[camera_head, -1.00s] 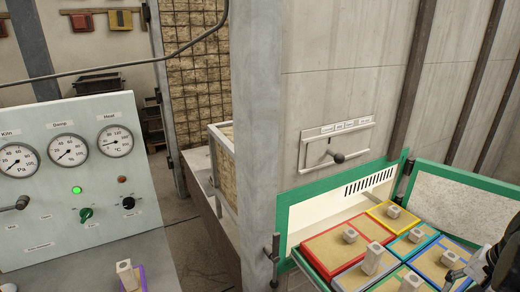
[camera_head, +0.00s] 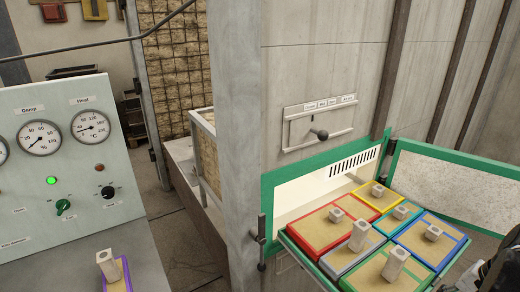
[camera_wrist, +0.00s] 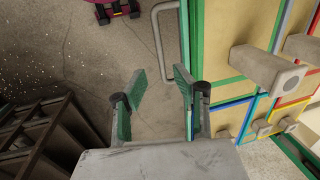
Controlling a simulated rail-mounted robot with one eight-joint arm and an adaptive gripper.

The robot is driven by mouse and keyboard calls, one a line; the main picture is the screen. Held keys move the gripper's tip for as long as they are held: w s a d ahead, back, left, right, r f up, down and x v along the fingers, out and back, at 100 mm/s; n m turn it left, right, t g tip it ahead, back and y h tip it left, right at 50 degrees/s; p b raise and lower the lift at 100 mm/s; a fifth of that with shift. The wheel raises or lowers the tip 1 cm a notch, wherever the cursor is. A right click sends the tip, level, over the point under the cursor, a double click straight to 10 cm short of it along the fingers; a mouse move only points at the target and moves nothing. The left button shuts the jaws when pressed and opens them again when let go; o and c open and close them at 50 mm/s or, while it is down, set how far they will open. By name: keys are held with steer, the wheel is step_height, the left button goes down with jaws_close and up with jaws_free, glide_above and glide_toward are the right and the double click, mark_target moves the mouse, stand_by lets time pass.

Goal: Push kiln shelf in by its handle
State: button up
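The kiln shelf (camera_head: 300,250) is a green-edged tray that sticks out of the kiln's low opening. It carries several colour-bordered tiles with small beige blocks on them. In the wrist view its green edge (camera_wrist: 185,35) runs along the right of centre. The handle (camera_wrist: 158,40) is a grey metal bar that stands out from that edge. My gripper (camera_wrist: 160,80) is open, its green-padded fingers apart with nothing between them that I can see clearly. The handle's near end shows just beyond the fingertips; I cannot tell the depth gap.
The green-framed kiln door (camera_head: 445,185) stands open at the right. A lever panel (camera_head: 320,125) is above the opening. A gauge panel (camera_head: 60,165) stands at the left. In the wrist view, a dark rack (camera_wrist: 40,140) is at lower left and bare floor (camera_wrist: 75,60) lies beside the handle.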

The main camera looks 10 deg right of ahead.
steer(key=f+b, duration=0.2)
steer(key=f, duration=0.1)
steer(key=w+f+b, duration=0.1)
steer(key=f+b, duration=0.3)
steer(key=f, duration=0.1)
steer(key=shift+w+a+f, duration=0.3)
steer(key=shift+c, duration=0.5)
jaws_close()
